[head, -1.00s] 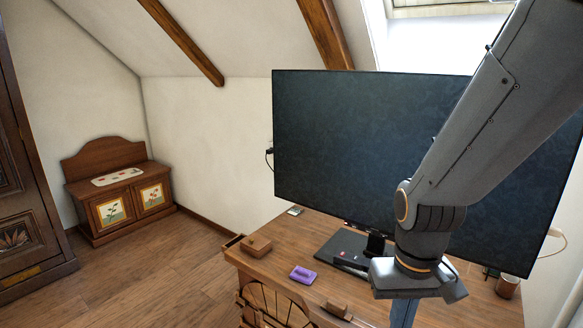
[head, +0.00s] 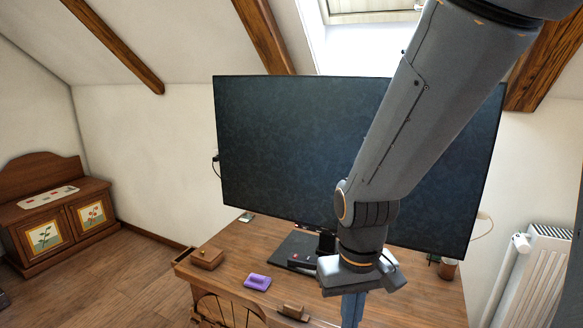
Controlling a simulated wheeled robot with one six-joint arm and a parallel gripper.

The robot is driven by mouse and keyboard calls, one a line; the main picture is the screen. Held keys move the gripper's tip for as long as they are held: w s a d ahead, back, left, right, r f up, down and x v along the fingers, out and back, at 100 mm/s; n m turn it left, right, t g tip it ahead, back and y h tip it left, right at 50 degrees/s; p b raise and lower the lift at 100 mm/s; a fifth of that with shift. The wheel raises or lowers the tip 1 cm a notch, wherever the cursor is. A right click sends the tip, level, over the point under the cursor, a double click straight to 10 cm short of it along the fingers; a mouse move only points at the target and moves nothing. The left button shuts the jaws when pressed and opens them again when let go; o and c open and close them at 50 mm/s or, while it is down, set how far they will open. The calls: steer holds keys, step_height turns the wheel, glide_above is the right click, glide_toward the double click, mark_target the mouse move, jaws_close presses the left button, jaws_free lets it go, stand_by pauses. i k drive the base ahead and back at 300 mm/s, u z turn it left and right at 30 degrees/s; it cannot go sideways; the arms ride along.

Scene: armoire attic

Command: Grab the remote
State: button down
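A dark, elongated object (head: 302,262) with a red spot lies on the desk by the monitor's foot, just left of my gripper. It may be the remote, but it is too small to tell. My arm comes down from the upper right in front of the monitor. My gripper (head: 352,308) points down over the desk's front middle part, to the right of the dark object. Its fingers show as a narrow bluish-grey shape cut near the lower frame edge. Whether they are apart is not clear, and the arm hides part of the desk behind it.
The wooden desk (head: 232,262) carries a large dark monitor (head: 290,150), a small wooden box (head: 207,257), a purple object (head: 257,282) and a brown block (head: 293,312). A cup (head: 448,268) stands at the right. A radiator (head: 540,275) stands right of the desk.

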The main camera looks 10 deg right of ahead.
mark_target(300, 261)
steer(key=u, duration=1.85)
steer(key=i, duration=2.1)
steer(key=z, duration=3.45)
steer(key=i, duration=0.5)
steer(key=u, duration=0.05)
